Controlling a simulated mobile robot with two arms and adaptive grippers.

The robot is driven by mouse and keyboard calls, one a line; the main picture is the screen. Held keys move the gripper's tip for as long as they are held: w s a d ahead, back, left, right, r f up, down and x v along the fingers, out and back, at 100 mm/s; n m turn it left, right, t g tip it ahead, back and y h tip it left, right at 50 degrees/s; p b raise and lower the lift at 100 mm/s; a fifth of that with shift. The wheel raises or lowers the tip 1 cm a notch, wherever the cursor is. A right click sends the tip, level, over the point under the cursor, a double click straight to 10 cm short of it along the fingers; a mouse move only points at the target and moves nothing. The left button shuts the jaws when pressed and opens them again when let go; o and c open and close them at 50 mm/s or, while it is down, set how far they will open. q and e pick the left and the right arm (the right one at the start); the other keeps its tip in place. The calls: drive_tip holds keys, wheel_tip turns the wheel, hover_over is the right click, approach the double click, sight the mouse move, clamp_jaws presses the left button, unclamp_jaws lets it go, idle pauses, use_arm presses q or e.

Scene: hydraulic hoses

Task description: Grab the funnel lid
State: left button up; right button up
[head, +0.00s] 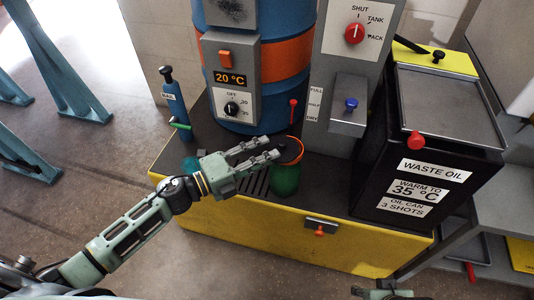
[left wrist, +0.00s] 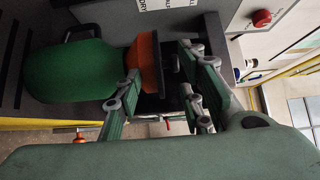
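A green oil can (head: 286,180) stands on the dark bench top, with an orange funnel rim and a dark lid (head: 291,151) at its top. In the left wrist view the can (left wrist: 72,72) lies sideways in the picture, with the orange funnel (left wrist: 147,62) and the dark lid (left wrist: 172,66) at its mouth. My left gripper (head: 274,148) is open at the top of the can. Its fingers are spread to either side of the funnel and lid; I cannot tell whether they touch. Part of my right gripper (head: 383,293) shows at the bottom edge.
A blue drum with an orange band (head: 285,62) stands behind the can. A black waste oil box (head: 430,165) is on the right, and a blue bottle (head: 175,102) on the left. A grey panel with a red knob (head: 354,33) rises behind. The floor at left front is clear.

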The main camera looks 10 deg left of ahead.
use_arm(q)
clamp_jaws()
idle(0.6)
idle(0.5)
drive_tip(key=shift+r, duration=0.15)
wheel_tip(320, 180, up, 2)
drive_tip(key=shift+r+p, duration=0.1)
drive_tip(key=shift+p, duration=1.1)
use_arm(e)
wheel_tip(320, 180, down, 8)
drive_tip(key=shift+s+f, duration=0.2)
drive_tip(key=shift+f, duration=0.05)
drive_tip(key=shift+a, duration=0.1)
use_arm(q)
drive_tip(key=s+a+r+p, duration=0.4)
drive_tip(key=s+a+r, duration=0.1)
drive_tip(key=s+a, duration=0.4)
drive_tip(key=shift+s+a+p, duration=0.3)
drive_tip(key=shift+a+p, duration=0.1)
drive_tip(key=shift+a, duration=0.25)
use_arm(e)
drive_tip(key=s+d+f+g, duration=0.1)
drive_tip(key=s+f, duration=0.8)
drive_tip(key=f, duration=0.4)
drive_tip(key=shift+s+d+g, duration=0.15)
drive_tip(key=shift+s+g, duration=0.15)
drive_tip(key=shift+s, duration=0.05)
